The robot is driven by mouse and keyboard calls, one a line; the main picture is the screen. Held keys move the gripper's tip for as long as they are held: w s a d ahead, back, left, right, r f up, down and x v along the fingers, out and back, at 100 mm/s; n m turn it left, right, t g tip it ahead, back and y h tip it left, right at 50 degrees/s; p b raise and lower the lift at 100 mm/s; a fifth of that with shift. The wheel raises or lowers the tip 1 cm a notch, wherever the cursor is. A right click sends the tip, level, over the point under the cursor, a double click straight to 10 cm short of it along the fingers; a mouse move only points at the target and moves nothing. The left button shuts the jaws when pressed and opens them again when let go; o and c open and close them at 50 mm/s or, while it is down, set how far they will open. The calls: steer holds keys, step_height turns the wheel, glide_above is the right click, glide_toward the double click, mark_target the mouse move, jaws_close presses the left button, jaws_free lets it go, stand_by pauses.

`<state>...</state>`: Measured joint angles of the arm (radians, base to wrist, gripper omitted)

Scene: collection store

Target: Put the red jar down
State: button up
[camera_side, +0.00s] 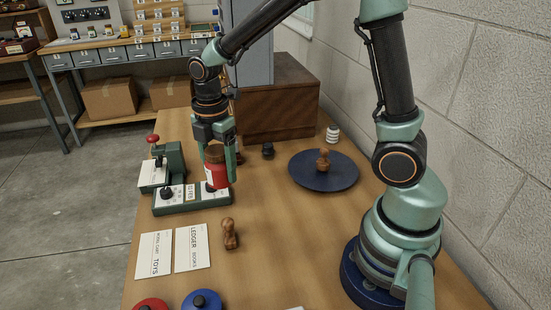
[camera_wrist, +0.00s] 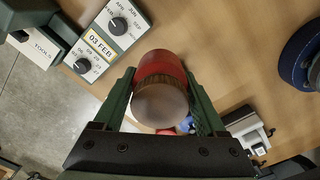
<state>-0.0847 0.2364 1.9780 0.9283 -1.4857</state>
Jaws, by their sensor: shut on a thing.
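The red jar (camera_side: 216,172) with a brown wooden lid is between the fingers of my gripper (camera_side: 218,160). In the wrist view the jar (camera_wrist: 157,66) fills the space between both green fingers (camera_wrist: 160,95), its round lid facing the camera. My gripper is shut on it. In the side view the jar overlaps the right end of a green box with dials (camera_side: 192,203). In the wrist view it is close beside that box. I cannot tell whether its base touches the tabletop (camera_side: 285,225).
A green press (camera_side: 172,158) with a red knob stands at the left. A blue round plate (camera_side: 305,183) holds a wooden stamp (camera_side: 323,160). Another wooden stamp (camera_side: 229,235) and two cards (camera_side: 192,248) lie in front. A wooden chest (camera_side: 280,110) stands behind. The table's middle is clear.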

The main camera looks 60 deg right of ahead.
step_height(320, 180, down, 12)
steer(key=shift+r, duration=0.2)
steer(key=shift+f, duration=0.1)
stand_by(0.3)
steer(key=o, duration=1.4)
